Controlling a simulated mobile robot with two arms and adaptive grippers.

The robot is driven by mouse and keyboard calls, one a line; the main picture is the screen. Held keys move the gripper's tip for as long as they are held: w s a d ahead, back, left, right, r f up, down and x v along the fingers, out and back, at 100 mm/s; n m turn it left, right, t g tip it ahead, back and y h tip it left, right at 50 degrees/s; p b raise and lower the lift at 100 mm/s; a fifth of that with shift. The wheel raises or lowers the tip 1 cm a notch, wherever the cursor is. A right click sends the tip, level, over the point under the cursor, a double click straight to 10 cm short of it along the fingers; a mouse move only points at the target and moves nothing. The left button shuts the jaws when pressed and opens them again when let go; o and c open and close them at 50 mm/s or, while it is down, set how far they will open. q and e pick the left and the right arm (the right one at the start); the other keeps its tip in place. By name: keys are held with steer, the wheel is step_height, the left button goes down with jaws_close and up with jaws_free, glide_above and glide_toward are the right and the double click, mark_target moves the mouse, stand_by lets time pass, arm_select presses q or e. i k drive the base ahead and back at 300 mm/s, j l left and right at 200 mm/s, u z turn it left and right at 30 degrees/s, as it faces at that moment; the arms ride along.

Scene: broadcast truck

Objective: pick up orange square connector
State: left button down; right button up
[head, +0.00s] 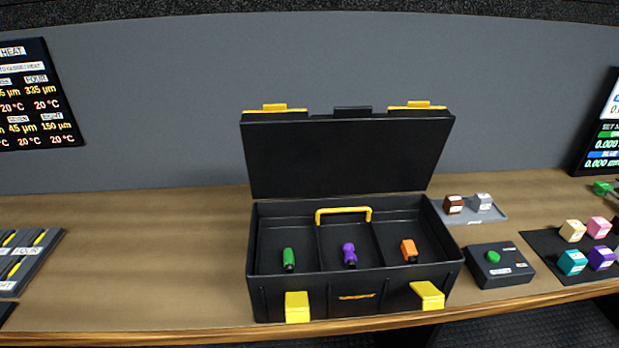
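The orange square connector (409,250) has a dark lower end. It lies in the right compartment of an open black toolbox (272,302), near the front wall. A purple connector (349,254) is in the middle compartment and a green connector (289,259) is in the left one. The toolbox has a yellow handle (343,211), yellow front latches and a raised black lid (345,155). Neither of my grippers shows in the head view.
A grey tray (474,221) with brown and grey blocks and a black box with a green button (494,257) stand right of the toolbox. A dark mat (549,247) holds several coloured blocks. A tool tray (36,270) is at far left. The wooden tabletop (150,270) between is clear.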

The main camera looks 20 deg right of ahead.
mark_target(409, 253)
steer(key=z, duration=0.85)
